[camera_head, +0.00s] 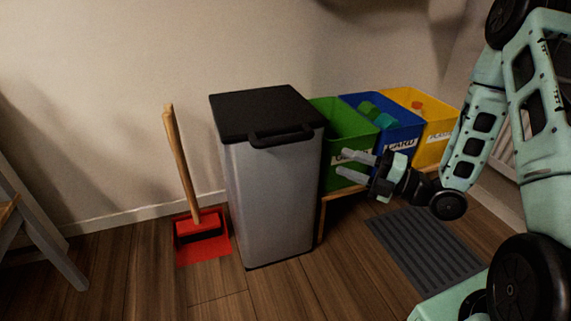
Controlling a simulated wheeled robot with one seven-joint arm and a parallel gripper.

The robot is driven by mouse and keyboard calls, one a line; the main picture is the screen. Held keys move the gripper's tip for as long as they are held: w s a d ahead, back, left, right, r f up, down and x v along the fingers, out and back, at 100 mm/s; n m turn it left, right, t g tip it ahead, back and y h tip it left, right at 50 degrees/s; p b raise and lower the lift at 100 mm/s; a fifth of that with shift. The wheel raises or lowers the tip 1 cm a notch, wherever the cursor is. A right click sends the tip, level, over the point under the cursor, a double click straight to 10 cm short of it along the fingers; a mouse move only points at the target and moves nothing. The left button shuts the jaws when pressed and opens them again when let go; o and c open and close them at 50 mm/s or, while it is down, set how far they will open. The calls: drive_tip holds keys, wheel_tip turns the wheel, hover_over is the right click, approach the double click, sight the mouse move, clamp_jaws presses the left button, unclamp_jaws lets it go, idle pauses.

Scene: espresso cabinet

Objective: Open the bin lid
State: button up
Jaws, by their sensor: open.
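A tall grey bin (271,200) stands upright on the wooden floor against the wall. Its black lid (262,109) is closed flat on top. A black handle (283,137) sticks out along the lid's front edge. My gripper (343,164) is open and empty, to the right of the bin and a little lower than the handle. Its two fingers point left towards the bin, in front of the green crate. It appears apart from the lid and handle.
Green (335,121), blue (399,132) and yellow (437,129) crates stand on a wooden stand right of the bin. A red dustpan (203,250) with a wooden-handled brush (181,160) is left of it. A dark ribbed mat (425,248) lies at right. Floor before the bin is clear.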

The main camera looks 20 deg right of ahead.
sight(291, 142)
drive_tip(key=b+x, duration=0.2)
drive_tip(key=x, duration=0.6)
drive_tip(key=b+x, duration=0.1)
drive_tip(key=x, duration=0.7)
drive_tip(key=shift+w+a+r+b, duration=0.25)
drive_tip(key=shift+w+r+b, duration=0.05)
drive_tip(key=shift+b, duration=0.05)
drive_tip(key=shift+c, duration=0.2)
clamp_jaws()
